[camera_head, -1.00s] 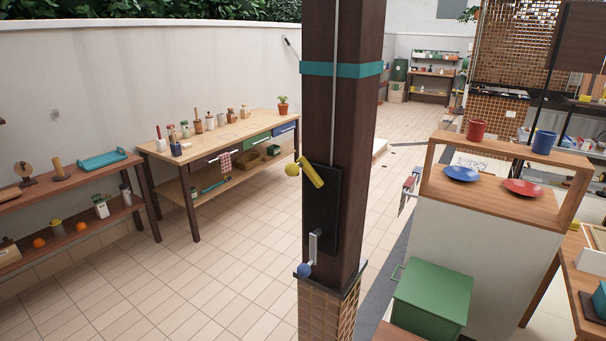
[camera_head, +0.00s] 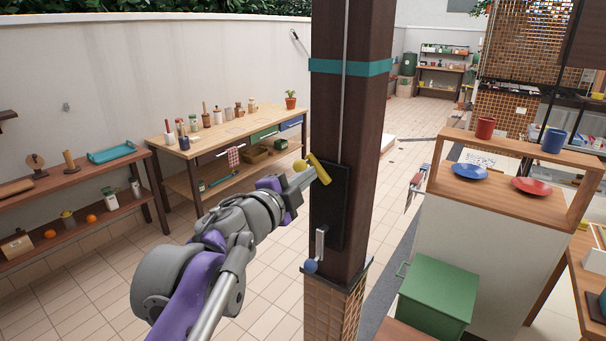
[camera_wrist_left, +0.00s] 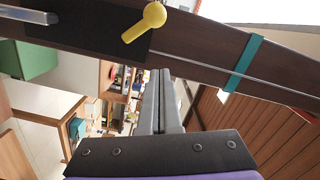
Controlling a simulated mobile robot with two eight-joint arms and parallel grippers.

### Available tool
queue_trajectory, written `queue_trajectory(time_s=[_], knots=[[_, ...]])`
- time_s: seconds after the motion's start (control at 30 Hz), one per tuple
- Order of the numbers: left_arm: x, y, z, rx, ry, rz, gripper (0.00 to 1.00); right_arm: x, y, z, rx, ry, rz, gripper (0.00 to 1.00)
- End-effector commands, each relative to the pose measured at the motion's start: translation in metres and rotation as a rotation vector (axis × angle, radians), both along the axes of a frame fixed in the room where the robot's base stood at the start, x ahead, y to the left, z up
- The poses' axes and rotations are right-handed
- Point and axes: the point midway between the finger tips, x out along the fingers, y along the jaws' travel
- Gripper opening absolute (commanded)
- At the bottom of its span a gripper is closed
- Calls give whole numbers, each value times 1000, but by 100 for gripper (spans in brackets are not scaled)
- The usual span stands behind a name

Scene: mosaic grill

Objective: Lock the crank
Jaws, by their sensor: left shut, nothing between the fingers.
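A dark panel (camera_head: 335,205) is fixed to the brown post. Near its top is a yellow lever (camera_head: 319,170) with a yellow ball knob (camera_head: 300,165); the lever also shows in the left wrist view (camera_wrist_left: 137,29). Near the panel's bottom is a grey handle (camera_head: 320,242) with a blue knob (camera_head: 310,266), hanging down. I cannot tell which of the two is the crank. My left gripper (camera_head: 303,180) is shut and empty, just below the yellow knob in the head view. In the left wrist view its fingers (camera_wrist_left: 160,75) point toward the post, apart from the yellow lever. My right gripper is not in view.
The post (camera_head: 345,110) with a teal band stands on a tiled base. A wooden workbench (camera_head: 225,131) stands behind on the left. A green box (camera_head: 437,285) and a counter with plates and cups are on the right. Tiled floor is free between.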

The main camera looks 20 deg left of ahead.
Motion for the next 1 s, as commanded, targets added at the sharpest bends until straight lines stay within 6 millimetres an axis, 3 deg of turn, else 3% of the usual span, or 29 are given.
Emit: queue_trajectory(time_s=[0.4, 0.6, 1.0], knots=[[82, -20, 0, -2, -2, 2, 0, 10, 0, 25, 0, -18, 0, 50], [76, 9, -12, -1, -1, 6, 0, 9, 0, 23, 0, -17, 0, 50], [75, 16, -14, -2, 0, 2, 0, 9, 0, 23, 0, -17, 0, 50]])
